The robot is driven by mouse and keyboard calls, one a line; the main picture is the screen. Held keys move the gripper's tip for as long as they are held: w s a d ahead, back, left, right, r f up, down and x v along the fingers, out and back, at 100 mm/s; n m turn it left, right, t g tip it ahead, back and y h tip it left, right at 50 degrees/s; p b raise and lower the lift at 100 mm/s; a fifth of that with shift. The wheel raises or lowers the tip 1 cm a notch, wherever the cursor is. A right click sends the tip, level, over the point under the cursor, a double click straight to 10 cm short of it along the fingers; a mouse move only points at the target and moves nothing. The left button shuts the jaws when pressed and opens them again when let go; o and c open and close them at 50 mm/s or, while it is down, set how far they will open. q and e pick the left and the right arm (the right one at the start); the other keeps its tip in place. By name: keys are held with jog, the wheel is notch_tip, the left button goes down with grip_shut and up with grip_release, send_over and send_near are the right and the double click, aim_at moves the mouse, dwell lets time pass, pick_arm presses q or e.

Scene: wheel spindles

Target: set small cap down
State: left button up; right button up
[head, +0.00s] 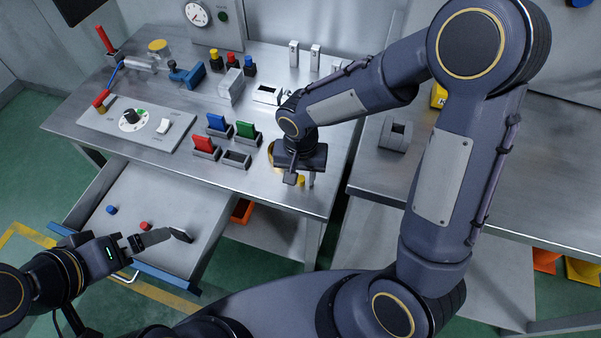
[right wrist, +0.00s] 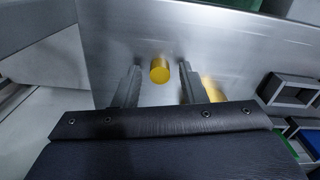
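The small yellow cap (head: 301,181) is near the front right edge of the steel table, below my right gripper (head: 301,179). In the right wrist view the yellow cap (right wrist: 160,71) shows between the two fingertips (right wrist: 158,86), with a visible gap on each side. The right gripper is open. It is low over the table; whether the cap's underside touches the surface is hidden. My left gripper (head: 164,237) is over the open drawer; its fingers are seen from the side, so its opening is unclear.
The open drawer (head: 150,205) holds a blue piece (head: 112,209) and a red piece (head: 145,226). A larger gold disc (head: 271,153) lies partly hidden beside my right gripper. Dark holders with red, green and blue blocks (head: 216,122) stand to its left.

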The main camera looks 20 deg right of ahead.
aim_at(301, 178)
pick_arm(q)
jog(key=shift+r+p, duration=0.75)
jog(key=shift+r, duration=0.2)
pick_arm(e)
notch_tip(301, 178, up, 12)
